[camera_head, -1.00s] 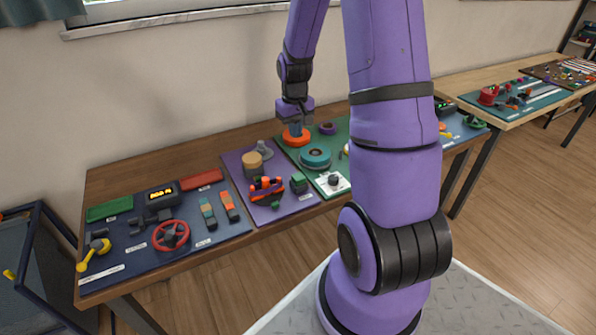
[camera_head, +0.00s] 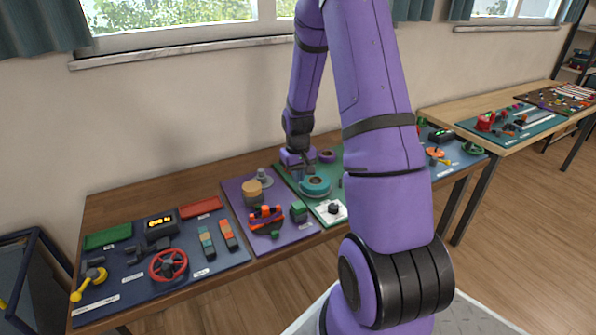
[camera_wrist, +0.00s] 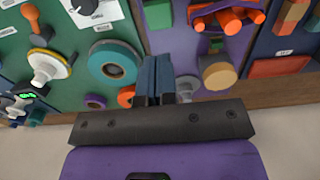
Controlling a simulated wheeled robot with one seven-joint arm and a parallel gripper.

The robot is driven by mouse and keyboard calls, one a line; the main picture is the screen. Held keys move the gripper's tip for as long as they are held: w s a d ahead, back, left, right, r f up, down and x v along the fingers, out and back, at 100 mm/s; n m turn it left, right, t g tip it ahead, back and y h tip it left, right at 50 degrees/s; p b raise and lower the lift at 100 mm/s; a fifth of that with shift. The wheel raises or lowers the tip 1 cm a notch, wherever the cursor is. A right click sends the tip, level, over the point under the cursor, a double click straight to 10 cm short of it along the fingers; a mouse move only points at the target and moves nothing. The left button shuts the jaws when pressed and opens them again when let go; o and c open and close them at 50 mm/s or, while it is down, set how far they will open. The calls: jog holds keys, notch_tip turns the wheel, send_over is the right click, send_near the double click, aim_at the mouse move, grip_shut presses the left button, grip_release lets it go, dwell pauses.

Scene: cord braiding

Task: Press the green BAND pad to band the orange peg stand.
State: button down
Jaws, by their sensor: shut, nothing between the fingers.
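The likely BAND pad is a green-topped block (camera_head: 298,211) at the right edge of the purple mat; its label is not readable. Beside it is a stand with several orange and red pegs (camera_head: 266,219); its orange pegs also show in the wrist view (camera_wrist: 230,18). My gripper (camera_head: 309,172) is behind the block, near the teal ring. In the wrist view its grey-blue fingers (camera_wrist: 153,78) are together and empty, over the border of the green and purple mats. I cannot tell whether the fingertips touch anything.
A teal ring (camera_head: 316,186) and a white dial plate (camera_head: 332,210) are close on the green mat. A tan cylinder (camera_head: 252,190) stands behind the orange pegs. An orange disc (camera_wrist: 126,97) lies beside the fingers. The left mat holds a red wheel (camera_head: 168,265).

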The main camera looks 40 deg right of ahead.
aim_at(298, 205)
notch_tip(298, 205, down, 10)
jog(key=shift+r, duration=0.15)
dwell(0.3)
jog(key=shift+f, duration=1)
jog(key=shift+r, duration=0.1)
notch_tip(298, 205, up, 14)
dwell(0.3)
dwell(0.5)
